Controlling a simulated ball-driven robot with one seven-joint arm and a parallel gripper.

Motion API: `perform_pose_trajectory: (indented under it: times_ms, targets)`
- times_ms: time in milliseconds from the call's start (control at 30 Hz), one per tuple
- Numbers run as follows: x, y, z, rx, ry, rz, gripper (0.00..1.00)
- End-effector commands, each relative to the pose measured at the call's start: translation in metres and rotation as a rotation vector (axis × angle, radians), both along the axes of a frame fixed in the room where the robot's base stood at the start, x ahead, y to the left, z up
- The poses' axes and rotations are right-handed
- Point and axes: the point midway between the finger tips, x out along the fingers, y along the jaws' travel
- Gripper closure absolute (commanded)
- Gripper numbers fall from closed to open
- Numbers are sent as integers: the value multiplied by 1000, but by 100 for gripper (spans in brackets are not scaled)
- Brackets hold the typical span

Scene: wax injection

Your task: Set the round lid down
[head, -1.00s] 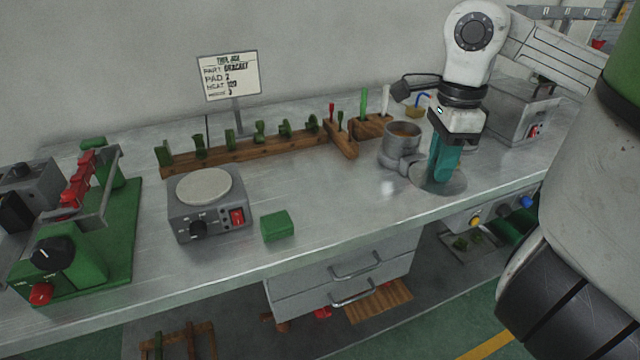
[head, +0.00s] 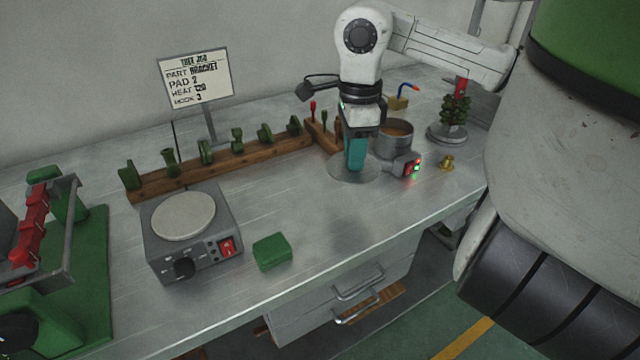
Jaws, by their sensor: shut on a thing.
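The round lid (head: 338,172) is a flat grey disc, lying level at or just above the steel bench, left of and in front of the wax pot (head: 392,147). I cannot tell whether it touches the bench. My gripper (head: 357,156) points down over the lid with teal fingers shut on it; the fingers hide the lid's middle and its handle. The pot is open, with brown wax (head: 397,128) showing inside, and has a control box (head: 407,166) with red and green lights at its front.
A hot plate (head: 184,216) and a green block (head: 271,252) stand to the left. A wooden rack (head: 220,160) of green pieces runs behind. A green tree on a round base (head: 447,133) and a small brass piece (head: 447,162) are right. Bench in front of the lid is clear.

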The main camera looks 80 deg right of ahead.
Motion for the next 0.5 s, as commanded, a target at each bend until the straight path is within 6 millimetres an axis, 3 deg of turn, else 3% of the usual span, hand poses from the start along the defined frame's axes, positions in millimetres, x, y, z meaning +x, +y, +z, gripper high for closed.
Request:
perform_pose_trajectory:
  times_ms: [33, 200, 500]
  targets:
    - [13, 2, -4, 3, -1, 4, 100]
    - [37, 3, -34, 5, -2, 0, 100]
    - [56, 3, -58, 2, 0, 0, 100]
